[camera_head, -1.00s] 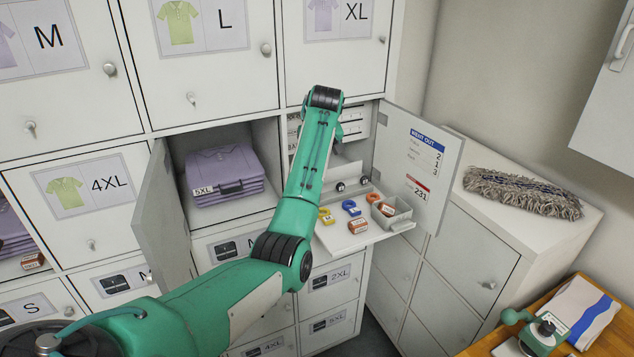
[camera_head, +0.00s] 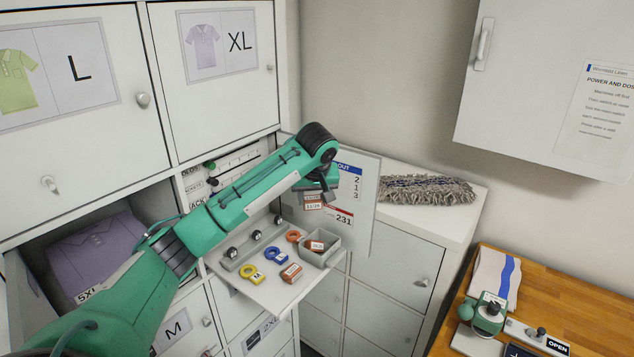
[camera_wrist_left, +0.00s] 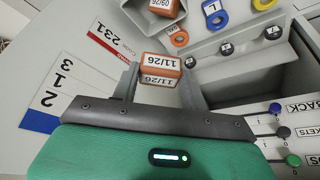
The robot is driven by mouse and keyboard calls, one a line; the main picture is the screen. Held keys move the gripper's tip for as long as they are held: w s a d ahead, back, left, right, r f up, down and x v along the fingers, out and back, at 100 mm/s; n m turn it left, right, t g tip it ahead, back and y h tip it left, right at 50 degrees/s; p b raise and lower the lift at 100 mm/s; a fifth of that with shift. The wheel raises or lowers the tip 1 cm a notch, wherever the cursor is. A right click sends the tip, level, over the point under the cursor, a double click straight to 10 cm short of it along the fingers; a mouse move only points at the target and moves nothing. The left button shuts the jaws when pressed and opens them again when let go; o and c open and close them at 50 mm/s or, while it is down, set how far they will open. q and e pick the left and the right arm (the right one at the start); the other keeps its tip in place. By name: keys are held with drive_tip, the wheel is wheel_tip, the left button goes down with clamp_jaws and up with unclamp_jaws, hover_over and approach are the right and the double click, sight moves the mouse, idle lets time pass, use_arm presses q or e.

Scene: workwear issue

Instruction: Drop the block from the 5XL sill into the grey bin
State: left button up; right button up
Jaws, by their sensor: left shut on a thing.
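My left gripper (camera_head: 312,195) is shut on a small orange-brown block with a white label (camera_head: 314,203). In the left wrist view the block (camera_wrist_left: 160,68) reads 11/26 and sits between the two fingers of the gripper (camera_wrist_left: 160,80). The grey bin (camera_head: 333,256) stands at the right end of the pull-out shelf. The held block appears above the bin in the head view, apart from it. Another labelled block (camera_head: 316,245) lies inside the bin. The 5XL compartment (camera_head: 85,293) is at lower left, with folded purple garments; my arm hides part of its sill.
The shelf (camera_head: 262,292) also carries a yellow tag (camera_head: 250,273), a blue tag (camera_head: 273,254), an orange tag (camera_head: 293,236) and another block (camera_head: 291,272). An open door with a notice (camera_head: 362,200) stands close behind the gripper. A mop head (camera_head: 428,190) lies on the right-hand cabinet.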

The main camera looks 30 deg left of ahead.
use_arm(q)
drive_tip(key=shift+d+f, duration=0.2)
drive_tip(key=shift+f, duration=0.35)
wheel_tip(320, 180, down, 4)
drive_tip(key=shift+a+r, duration=0.1)
drive_tip(key=shift+f, duration=0.65)
drive_tip(key=o, duration=0.9)
drive_tip(key=shift+c, duration=0.2)
drive_tip(key=shift+o, duration=0.9)
drive_tip(key=shift+r, duration=0.2)
drive_tip(key=b+v, duration=0.3)
drive_tip(key=v, duration=0.3)
drive_tip(key=shift+s+d+r+b, duration=0.1)
drive_tip(key=shift+d+b, duration=0.15)
drive_tip(key=shift+b, duration=0.05)
drive_tip(key=v, duration=0.7)
use_arm(e)
drive_tip(key=shift+d+f, duration=0.2)
drive_tip(key=shift+f, duration=0.65)
drive_tip(key=shift+d+f, duration=0.15)
drive_tip(key=shift+f, duration=0.7)
